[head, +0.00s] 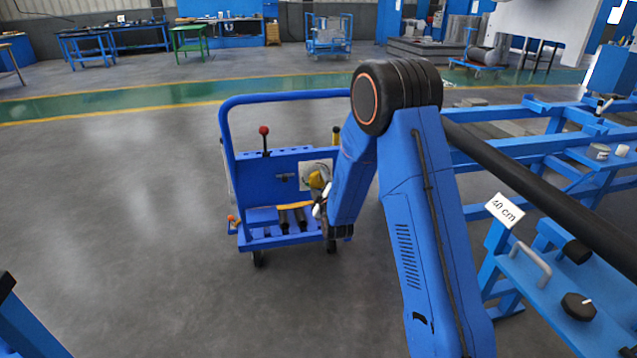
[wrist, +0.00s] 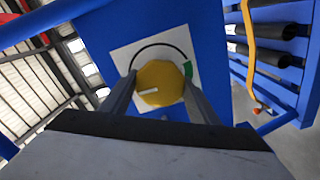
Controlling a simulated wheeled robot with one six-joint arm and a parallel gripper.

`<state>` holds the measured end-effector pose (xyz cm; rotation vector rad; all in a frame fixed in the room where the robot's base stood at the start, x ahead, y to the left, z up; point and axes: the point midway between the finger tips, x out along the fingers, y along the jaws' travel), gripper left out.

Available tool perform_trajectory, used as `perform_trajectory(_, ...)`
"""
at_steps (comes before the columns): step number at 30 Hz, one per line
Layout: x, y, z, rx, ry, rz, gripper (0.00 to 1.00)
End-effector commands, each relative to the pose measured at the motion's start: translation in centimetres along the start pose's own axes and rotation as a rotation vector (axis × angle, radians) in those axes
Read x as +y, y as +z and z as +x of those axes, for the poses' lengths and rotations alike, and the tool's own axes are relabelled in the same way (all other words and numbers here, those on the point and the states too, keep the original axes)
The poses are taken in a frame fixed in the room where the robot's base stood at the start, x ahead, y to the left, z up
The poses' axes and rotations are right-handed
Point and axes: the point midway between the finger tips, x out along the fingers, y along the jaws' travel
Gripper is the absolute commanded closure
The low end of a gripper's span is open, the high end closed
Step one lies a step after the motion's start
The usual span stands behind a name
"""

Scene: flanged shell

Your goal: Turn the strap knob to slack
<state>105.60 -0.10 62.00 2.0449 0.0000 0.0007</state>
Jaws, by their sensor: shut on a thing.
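The strap knob (wrist: 160,80) is yellow and round, with a white pointer line directed to the left in the wrist view. It sits on a white plate (wrist: 124,56) with a black arc over its top and a green section (wrist: 188,70) at the arc's right end. My gripper (wrist: 160,88) has one finger on each side of the knob and is shut on it. In the head view the knob (head: 317,180) is partly hidden by my gripper (head: 319,196). A yellow strap (wrist: 248,45) lies across dark rollers (wrist: 275,31) to the right.
The knob's plate is on a blue wheeled cart (head: 262,180) with a tall handle frame. A red-topped lever (head: 264,140) stands on it. A blue frame (head: 500,262) with a "40 cm" sign is at the right. Open grey floor lies to the cart's left.

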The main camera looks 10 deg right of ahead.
Motion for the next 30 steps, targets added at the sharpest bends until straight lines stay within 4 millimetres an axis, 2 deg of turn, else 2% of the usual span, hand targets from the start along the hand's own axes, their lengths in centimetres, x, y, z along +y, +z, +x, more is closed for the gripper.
perform_trajectory(18,-0.23,0.14,-0.12,-0.003,-0.005,-0.042,0.68)
perform_trajectory(19,-0.23,0.14,-0.12,-0.003,-0.005,-0.042,0.4)
perform_trajectory(21,-0.19,0.12,-0.1,-0.002,-0.004,-0.042,0.26)
perform_trajectory(30,-0.07,0.06,-0.02,-0.001,-0.002,-0.041,0.26)
